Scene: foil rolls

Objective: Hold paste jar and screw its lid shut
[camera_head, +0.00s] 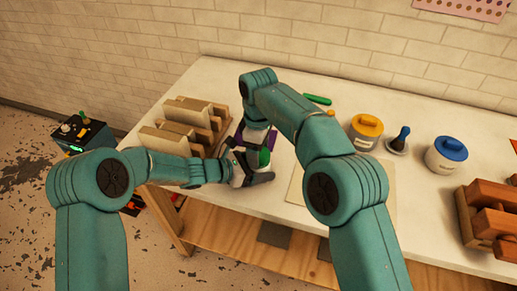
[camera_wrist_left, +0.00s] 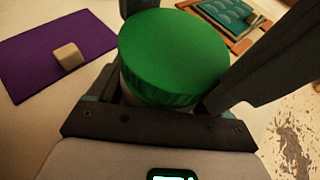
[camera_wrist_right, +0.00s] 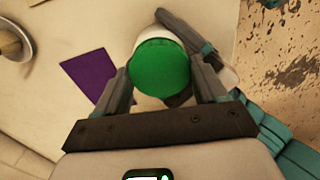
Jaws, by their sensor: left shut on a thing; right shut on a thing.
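The paste jar is a pale jar, its body (camera_wrist_left: 128,98) mostly hidden under its round green lid (camera_wrist_left: 175,52). The lid also shows in the head view (camera_head: 264,158) and right wrist view (camera_wrist_right: 160,68). The lid sits on top of the jar; I cannot tell how tight it is. My left gripper (camera_head: 258,178) is shut on the jar from the side, near the table's front edge. My right gripper (camera_wrist_right: 163,78) comes from above, with its fingers on either side of the lid, shut on it. In the head view it is largely hidden by its arm.
A purple mat (camera_wrist_left: 35,55) with a small pale block (camera_wrist_left: 68,56) lies beside the jar. A wooden rack (camera_head: 185,128) stands at left. Yellow-lidded (camera_head: 367,128) and blue-lidded (camera_head: 447,155) jars stand at right, near brown blocks (camera_head: 492,220). A pale board (camera_head: 300,188) lies in the middle.

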